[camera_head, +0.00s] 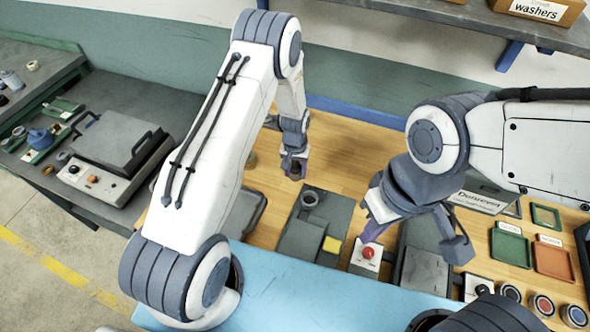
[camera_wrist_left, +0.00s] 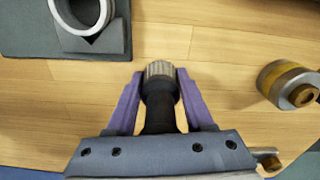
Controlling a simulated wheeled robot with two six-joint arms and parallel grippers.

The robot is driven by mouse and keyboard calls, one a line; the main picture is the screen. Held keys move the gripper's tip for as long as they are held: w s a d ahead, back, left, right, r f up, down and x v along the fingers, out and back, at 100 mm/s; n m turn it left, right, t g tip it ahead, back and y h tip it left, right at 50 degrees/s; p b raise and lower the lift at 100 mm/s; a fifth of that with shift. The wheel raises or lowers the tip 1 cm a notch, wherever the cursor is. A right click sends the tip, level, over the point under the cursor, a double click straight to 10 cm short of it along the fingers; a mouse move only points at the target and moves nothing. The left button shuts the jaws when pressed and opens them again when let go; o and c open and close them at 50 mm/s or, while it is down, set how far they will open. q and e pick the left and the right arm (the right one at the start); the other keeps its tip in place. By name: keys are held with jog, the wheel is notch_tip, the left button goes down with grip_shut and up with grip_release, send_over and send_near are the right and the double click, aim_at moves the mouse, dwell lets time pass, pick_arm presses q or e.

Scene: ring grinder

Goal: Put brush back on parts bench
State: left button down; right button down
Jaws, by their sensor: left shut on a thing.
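The brush (camera_wrist_left: 160,95), with a dark round handle and a pale ribbed end, is between the purple fingers of my left gripper (camera_wrist_left: 160,82) in the left wrist view. In the head view my left gripper (camera_head: 295,166) is shut on it above the back of the wooden-topped bench (camera_head: 335,130). The brush is mostly hidden there. Whether it touches the wood is unclear. My right gripper (camera_head: 375,228) is by a red button box (camera_head: 367,256); its finger gap cannot be made out. No label shows which surface is the parts bench.
A grey block with a ring (camera_head: 309,198) stands right of my left gripper; the ring (camera_wrist_left: 88,14) also shows in the wrist view. A brass-and-grey cylinder (camera_wrist_left: 288,84) lies to the right there. Green (camera_head: 511,246) and orange trays sit at right. A dark side bench (camera_head: 110,90) is at left.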

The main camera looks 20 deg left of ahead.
pick_arm(q)
jog(key=shift+f, duration=0.2)
jog(key=shift+c, duration=1.4)
grip_release()
